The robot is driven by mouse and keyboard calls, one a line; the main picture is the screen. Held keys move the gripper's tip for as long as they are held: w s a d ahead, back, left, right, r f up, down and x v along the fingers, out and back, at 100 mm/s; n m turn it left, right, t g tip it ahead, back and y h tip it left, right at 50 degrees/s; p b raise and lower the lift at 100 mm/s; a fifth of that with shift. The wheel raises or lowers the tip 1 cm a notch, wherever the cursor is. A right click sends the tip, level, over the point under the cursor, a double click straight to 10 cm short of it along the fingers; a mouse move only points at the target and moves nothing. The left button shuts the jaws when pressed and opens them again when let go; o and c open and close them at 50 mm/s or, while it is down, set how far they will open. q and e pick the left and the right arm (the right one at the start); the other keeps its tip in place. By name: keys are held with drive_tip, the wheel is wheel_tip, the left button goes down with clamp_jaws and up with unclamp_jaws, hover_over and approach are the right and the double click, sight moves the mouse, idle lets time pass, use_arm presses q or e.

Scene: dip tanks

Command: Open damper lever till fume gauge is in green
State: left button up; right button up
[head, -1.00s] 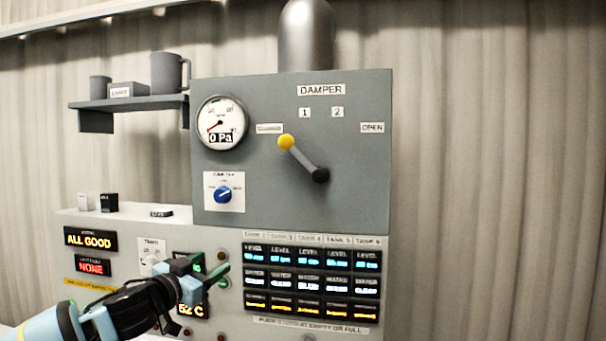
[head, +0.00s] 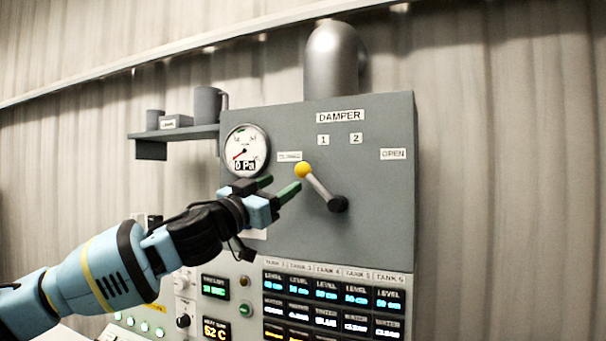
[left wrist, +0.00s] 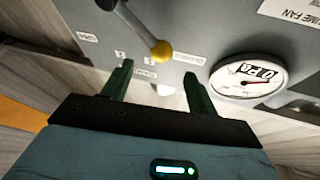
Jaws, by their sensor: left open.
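The damper lever (head: 321,187) is a grey rod with a yellow knob (head: 303,170) and a black pivot (head: 338,204). It points up and left toward the closed label. The round fume gauge (head: 246,151) reads 0 Pa, with its needle at the lower left. My left gripper (head: 284,187) is open, its green fingers just below and left of the knob, apart from it. In the left wrist view the knob (left wrist: 162,50) lies beyond the gap between the fingertips (left wrist: 158,68), and the gauge (left wrist: 248,78) is to the right. My right gripper is not in view.
Below is a console with tank displays (head: 335,305).

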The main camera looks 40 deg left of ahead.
sight(299, 173)
use_arm(q)
drive_tip(key=b+x, duration=0.1)
drive_tip(key=x, duration=0.5)
drive_tip(key=shift+w+f, duration=0.1)
drive_tip(key=shift+w, duration=0.15)
drive_tip(key=shift+w+r, duration=0.4)
drive_tip(key=shift+w, duration=0.15)
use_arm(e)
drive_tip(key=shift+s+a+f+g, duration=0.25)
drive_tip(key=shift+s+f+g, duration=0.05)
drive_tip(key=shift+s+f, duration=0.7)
